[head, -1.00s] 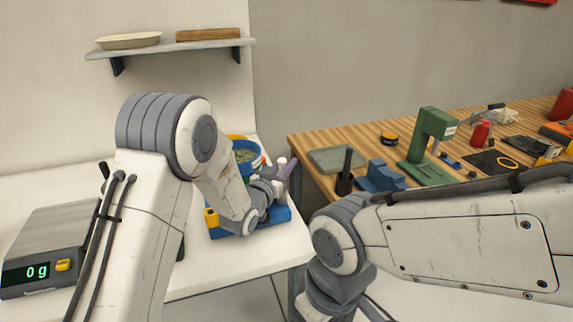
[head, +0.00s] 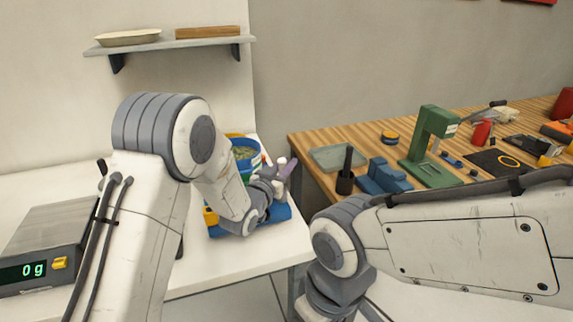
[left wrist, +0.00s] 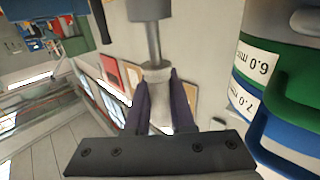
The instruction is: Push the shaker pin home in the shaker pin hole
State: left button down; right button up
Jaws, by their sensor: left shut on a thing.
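My left gripper (head: 284,168) is at the right side of the blue shaker base (head: 278,214), beside a stack of sieves (head: 245,160). In the left wrist view, its two purple fingers (left wrist: 159,84) are shut around a pale grey knob, which I take for the shaker pin (left wrist: 156,72). A thin shaft runs from the knob to a wider grey cylinder (left wrist: 150,8) at the top edge. I cannot make out the shaker pin hole or how deep the pin sits. My right gripper is out of view below the frame.
Green (left wrist: 280,62) and blue (left wrist: 285,136) sieve rings with size labels stand close right of the fingers in the left wrist view. A scale (head: 45,245) reading 0 g is at the left. A wooden bench (head: 310,160) with tools, including a green press (head: 430,145), is at the right.

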aim_at(280, 171)
pick_arm(q)
jog(key=c, duration=0.7)
grip_release()
jog(key=shift+f, duration=0.1)
jog(key=b+v, duration=0.2)
jog(key=v, duration=0.7)
jog(key=shift+s+a, duration=0.1)
jog(key=shift+s, duration=0.05)
jog(key=shift+s+a+b, duration=0.25)
jog(key=shift+s+b, duration=0.05)
jog(key=shift+s, duration=0.2)
